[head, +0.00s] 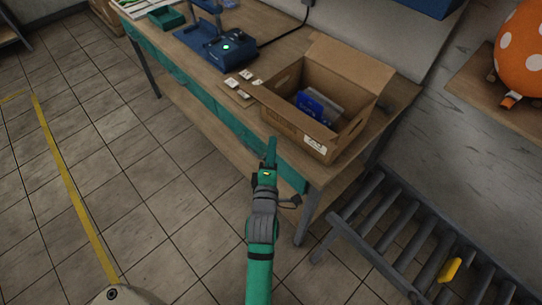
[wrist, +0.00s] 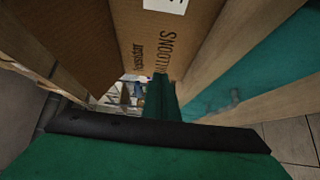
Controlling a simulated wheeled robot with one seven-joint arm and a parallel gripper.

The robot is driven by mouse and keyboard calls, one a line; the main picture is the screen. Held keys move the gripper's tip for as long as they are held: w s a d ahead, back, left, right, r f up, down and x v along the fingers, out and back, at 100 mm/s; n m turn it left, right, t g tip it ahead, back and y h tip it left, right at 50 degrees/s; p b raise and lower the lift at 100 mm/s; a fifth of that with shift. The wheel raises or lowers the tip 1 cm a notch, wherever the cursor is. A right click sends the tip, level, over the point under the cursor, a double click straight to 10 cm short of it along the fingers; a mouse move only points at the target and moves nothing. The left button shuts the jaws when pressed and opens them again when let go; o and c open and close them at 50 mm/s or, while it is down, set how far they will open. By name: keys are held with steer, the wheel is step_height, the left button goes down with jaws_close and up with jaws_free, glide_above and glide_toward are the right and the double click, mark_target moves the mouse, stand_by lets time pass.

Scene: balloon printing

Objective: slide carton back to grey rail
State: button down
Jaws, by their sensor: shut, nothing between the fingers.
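The carton (head: 296,126) is an open brown cardboard box with raised flaps, standing on the wooden workbench (head: 395,102) near its right end. Blue and grey items (head: 318,105) lie inside it. My gripper (head: 270,148) is shut and empty at the carton's near side, by the bench's front edge. In the wrist view the shut green fingers (wrist: 160,96) point at the carton's printed wall (wrist: 150,40). I cannot tell whether they touch it. A grey rail at the back of the bench is not clearly seen; the carton hides part of the bench's back.
A grey roller conveyor (head: 390,235) with a yellow item (head: 450,270) is at the lower right. An orange spotted balloon (head: 522,50) is at upper right.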

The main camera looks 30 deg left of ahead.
mark_target(284, 122)
steer(key=w, duration=0.5)
steer(key=shift+a, duration=0.1)
steer(key=shift+w+d, duration=0.35)
steer(key=shift+w, duration=0.4)
